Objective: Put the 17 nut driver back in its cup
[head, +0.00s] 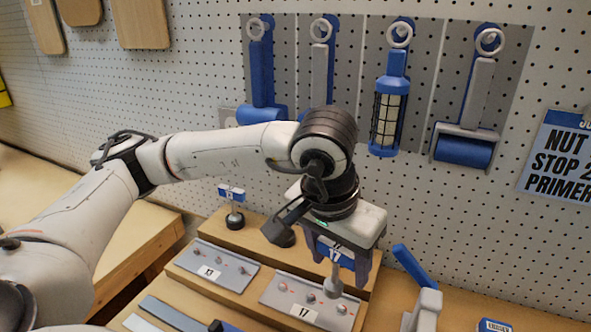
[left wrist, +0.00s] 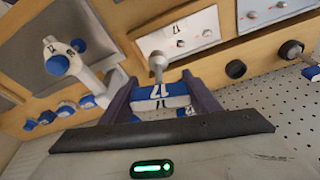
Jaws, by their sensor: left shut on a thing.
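My left gripper (head: 340,262) is shut on the blue handle of the 17 nut driver (head: 333,283). The handle has a white band marked 17, and the grey shaft and socket point down. In the head view the socket end overlaps the studded grey plate labelled 17 (head: 276,298); I cannot tell whether they touch. The nut driver also shows in the left wrist view (left wrist: 160,92), between the fingers. An empty black cup (left wrist: 235,69) shows there on the wooden ledge, apart from the socket; it is hidden in the head view. My right gripper is not in view.
Another blue-handled driver (head: 232,194) stands in a black cup (head: 235,220) on the back ledge. A second studded plate (head: 213,266) lies left of the 17 plate. A white stand with a blue lever (head: 424,307) is close on the right. Tools hang on the pegboard behind.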

